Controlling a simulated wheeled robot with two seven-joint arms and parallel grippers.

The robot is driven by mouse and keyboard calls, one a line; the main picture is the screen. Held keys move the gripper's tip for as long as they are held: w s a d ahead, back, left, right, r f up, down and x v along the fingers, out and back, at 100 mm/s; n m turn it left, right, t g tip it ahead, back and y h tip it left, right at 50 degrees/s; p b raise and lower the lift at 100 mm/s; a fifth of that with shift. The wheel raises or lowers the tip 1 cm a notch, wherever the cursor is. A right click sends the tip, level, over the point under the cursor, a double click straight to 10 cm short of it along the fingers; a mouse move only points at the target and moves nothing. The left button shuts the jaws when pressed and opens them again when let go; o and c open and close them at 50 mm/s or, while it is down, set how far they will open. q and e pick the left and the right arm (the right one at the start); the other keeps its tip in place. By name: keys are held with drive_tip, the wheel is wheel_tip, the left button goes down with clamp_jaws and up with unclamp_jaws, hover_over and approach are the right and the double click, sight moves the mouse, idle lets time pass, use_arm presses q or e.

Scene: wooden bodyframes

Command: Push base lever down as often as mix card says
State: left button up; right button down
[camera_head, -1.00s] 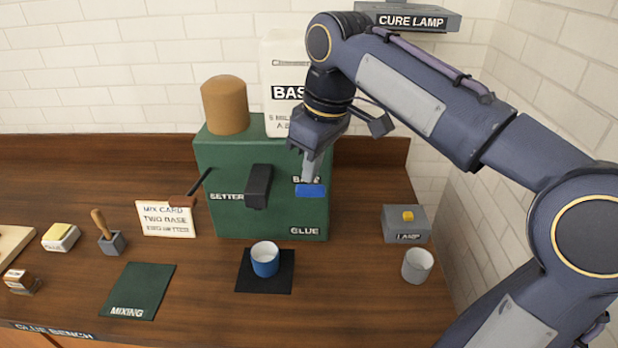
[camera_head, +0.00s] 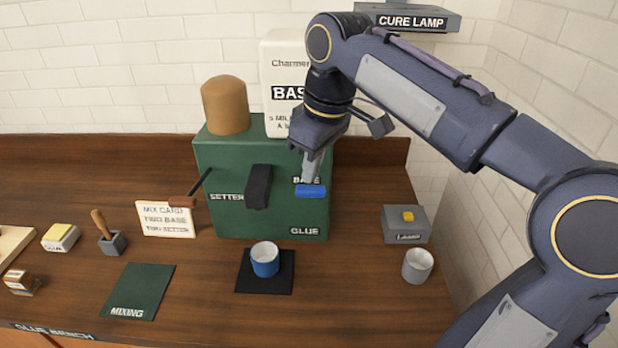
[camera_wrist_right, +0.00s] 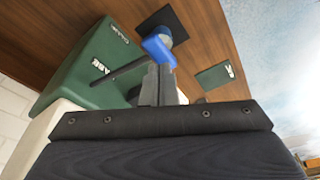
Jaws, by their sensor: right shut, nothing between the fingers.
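The green dispenser box (camera_head: 225,160) stands at the back of the bench, with labels for setter, base and glue. The base lever's blue handle (camera_head: 311,191) sticks out at the box's right front; it also shows in the wrist view (camera_wrist_right: 159,50) on its dark rod. My right gripper (camera_head: 312,178) is shut and empty, pointing down with its fingertips right at the blue handle; whether they touch it I cannot tell. The mix card (camera_head: 165,219) reads two base, two setter. A blue cup (camera_head: 265,260) stands on the black pad below the dark spout (camera_head: 258,186). My left gripper is out of view.
The setter lever's red-brown handle (camera_head: 182,201) is at the box's left. A white cup (camera_head: 417,266) and a grey lamp switch box (camera_head: 406,224) stand at the right. The mixing mat (camera_head: 138,290) is empty. The cure lamp (camera_head: 410,18) hangs above.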

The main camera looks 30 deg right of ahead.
sight(314, 188)
drive_tip(key=shift+f, duration=0.15)
idle(0.3)
drive_tip(key=shift+f+b, duration=2.35)
drive_tip(key=shift+f, duration=0.7)
drive_tip(key=shift+r, duration=0.1)
wheel_tip(314, 188, up, 6)
drive_tip(key=p, duration=0.6)
drive_tip(key=shift+r+p, duration=0.2)
drive_tip(key=shift+p, duration=0.15)
drive_tip(key=shift+f, duration=0.1)
drive_tip(key=shift+f, duration=0.15)
